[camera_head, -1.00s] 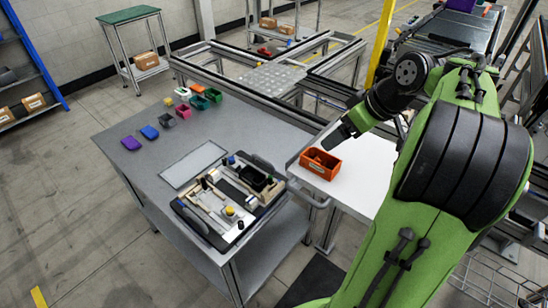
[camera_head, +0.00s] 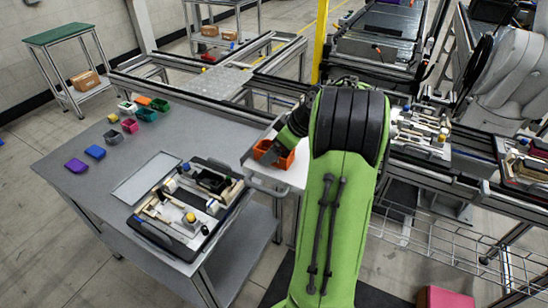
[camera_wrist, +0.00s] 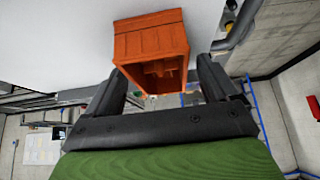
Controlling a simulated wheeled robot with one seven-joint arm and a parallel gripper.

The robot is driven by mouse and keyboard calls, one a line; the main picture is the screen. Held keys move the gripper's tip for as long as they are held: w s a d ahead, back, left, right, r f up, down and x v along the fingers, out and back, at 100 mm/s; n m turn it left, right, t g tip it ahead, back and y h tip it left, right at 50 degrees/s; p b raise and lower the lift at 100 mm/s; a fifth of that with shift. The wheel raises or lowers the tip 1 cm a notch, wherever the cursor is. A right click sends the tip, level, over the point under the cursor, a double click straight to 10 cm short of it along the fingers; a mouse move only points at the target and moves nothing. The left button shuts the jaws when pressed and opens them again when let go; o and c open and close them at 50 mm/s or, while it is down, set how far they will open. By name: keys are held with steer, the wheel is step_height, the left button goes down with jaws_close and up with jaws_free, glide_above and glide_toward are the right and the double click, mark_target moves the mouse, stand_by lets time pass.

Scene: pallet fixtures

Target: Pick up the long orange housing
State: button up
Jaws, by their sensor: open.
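An orange box-shaped housing (camera_head: 262,149) with an open, divided inside rests on a white-topped cart (camera_head: 292,177). My gripper (camera_head: 281,146) is at the housing, and my own arm partly hides both in the head view. In the wrist view the housing (camera_wrist: 152,45) shows its open side, with its lower end between the fingertips of my gripper (camera_wrist: 160,70). The fingers are spread, one on each side. Contact with the housing cannot be told.
A grey table (camera_head: 85,185) left of the cart holds a black tray of parts (camera_head: 152,232), a flat pale panel (camera_head: 146,178) and several small coloured bins (camera_head: 130,125). A metal frame (camera_head: 215,85) and a conveyor (camera_head: 375,45) stand behind.

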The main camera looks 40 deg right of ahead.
steer(key=shift+w+a+f, duration=0.1)
steer(key=shift+w+f, duration=0.25)
steer(key=shift+f, duration=0.1)
steer(key=shift+s, duration=0.1)
steer(key=shift+c, duration=0.7)
steer(key=c, duration=1)
